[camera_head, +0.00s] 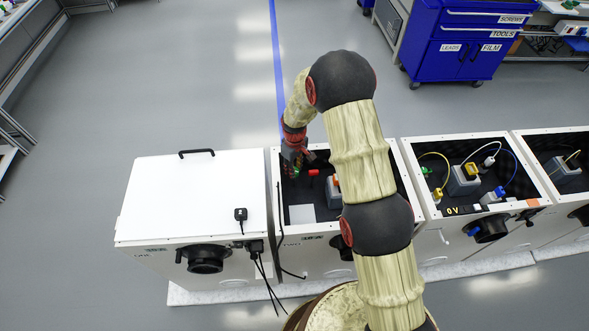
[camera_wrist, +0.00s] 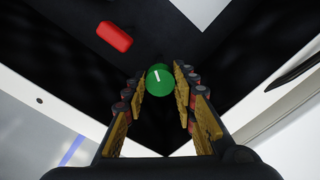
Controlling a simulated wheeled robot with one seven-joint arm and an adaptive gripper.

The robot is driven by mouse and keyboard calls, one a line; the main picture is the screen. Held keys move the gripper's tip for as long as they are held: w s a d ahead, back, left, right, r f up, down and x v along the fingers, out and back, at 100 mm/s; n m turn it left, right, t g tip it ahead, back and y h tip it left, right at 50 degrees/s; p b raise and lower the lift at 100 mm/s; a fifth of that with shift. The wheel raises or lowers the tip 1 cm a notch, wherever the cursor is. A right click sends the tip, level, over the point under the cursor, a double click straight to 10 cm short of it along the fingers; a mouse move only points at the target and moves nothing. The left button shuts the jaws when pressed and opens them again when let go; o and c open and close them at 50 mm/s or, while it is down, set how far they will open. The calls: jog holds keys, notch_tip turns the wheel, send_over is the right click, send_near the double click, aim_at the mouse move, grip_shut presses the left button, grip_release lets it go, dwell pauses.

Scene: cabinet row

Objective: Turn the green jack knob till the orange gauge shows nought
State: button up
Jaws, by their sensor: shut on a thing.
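The green jack knob (camera_wrist: 160,81) is round, with a short white mark on its face, and sits in the dark interior of an open white cabinet (camera_head: 273,215). It also shows as a small green spot in the head view (camera_head: 295,175). My gripper (camera_wrist: 160,76) is shut on the knob, with a finger on either side of it. The head view shows my gripper (camera_head: 295,168) reaching down inside the cabinet's left part. A small orange part (camera_head: 336,181) shows beside a grey block, partly hidden by my arm; I cannot read any gauge on it.
A red block (camera_wrist: 115,36) lies near the knob. The grey block (camera_head: 335,196) stands right of it, partly behind my arm. A closed white cabinet (camera_head: 180,200) is on the left; an open one with cables (camera_head: 410,165) is on the right. The cabinet walls rise around my gripper.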

jog(key=m, duration=0.3)
jog(key=shift+a+m+p, duration=0.1)
jog(key=shift+m+p, duration=0.25)
jog(key=shift+m, duration=1.75)
jog(key=o, duration=1.2)
jog(key=shift+c, duration=0.2)
notch_tip(320, 180, up, 12)
